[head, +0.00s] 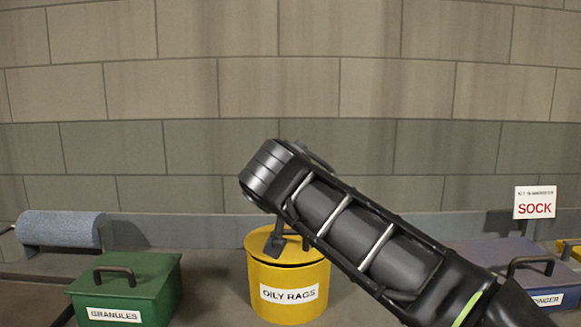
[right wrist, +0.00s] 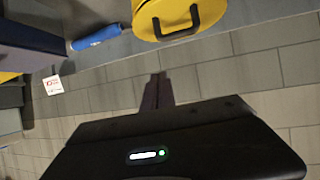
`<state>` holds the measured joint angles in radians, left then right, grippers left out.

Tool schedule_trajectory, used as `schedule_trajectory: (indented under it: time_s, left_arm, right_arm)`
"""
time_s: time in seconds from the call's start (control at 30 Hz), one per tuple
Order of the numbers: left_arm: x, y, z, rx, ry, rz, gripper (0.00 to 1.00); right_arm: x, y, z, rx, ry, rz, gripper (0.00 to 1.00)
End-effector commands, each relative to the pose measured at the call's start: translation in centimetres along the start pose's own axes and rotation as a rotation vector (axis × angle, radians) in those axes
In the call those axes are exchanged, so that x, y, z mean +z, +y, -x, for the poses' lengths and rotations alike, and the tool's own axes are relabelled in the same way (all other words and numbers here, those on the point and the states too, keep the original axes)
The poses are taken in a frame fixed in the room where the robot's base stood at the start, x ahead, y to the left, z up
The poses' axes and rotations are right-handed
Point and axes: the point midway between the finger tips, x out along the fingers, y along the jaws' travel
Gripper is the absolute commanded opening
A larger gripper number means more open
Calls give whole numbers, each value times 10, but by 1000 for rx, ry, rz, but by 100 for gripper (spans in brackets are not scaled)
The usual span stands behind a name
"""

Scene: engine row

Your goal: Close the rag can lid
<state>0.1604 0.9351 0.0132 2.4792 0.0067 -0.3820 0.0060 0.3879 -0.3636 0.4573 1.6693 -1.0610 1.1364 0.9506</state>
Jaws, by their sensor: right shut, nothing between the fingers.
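The yellow rag can (head: 290,301), labelled OILY RAGS, stands upright on the bench in the middle of the head view. Its yellow lid (head: 262,254) lies over the top, with a thin dark line along the front rim. I cannot tell whether it sits fully flush. A dark handle is on the lid; it shows in the right wrist view (right wrist: 179,29). My right arm crosses in front and hides part of the lid. My right gripper (right wrist: 157,77) is shut and empty, apart from the lid handle in the right wrist view. My left gripper is not in view.
A green GRANULES box (head: 139,285) stands left of the can, with a grey-blue roll (head: 60,229) behind it. A dark blue box (head: 497,254) is at right, near a SOCK sign (head: 534,203). A block wall stands behind. A blue cylinder (right wrist: 97,30) shows in the right wrist view.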

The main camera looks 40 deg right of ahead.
Motion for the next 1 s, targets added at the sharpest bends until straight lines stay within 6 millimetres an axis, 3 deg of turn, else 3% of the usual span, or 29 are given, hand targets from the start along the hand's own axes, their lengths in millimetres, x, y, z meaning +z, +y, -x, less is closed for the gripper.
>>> schedule_trajectory:
  time_s: [0.03,0.1,0.3,0.4,0.47,0.57,1.0]
  left_arm:
    - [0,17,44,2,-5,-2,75]
    - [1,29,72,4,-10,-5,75]
    - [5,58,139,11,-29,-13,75]
    - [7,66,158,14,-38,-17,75]
    - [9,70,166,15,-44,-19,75]
    - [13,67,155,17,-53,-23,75]
    - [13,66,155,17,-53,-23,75]
  right_arm:
    - [-35,4,8,17,-47,-5,0]
    - [-51,6,7,28,-114,-13,0]
    - [-84,7,7,18,-315,-24,0]
    - [-90,2,10,-18,-404,-22,0]
    - [-91,-6,15,-61,-462,-13,0]
    - [-76,-23,26,-151,-522,30,0]
    - [-71,-24,29,-173,-542,87,0]
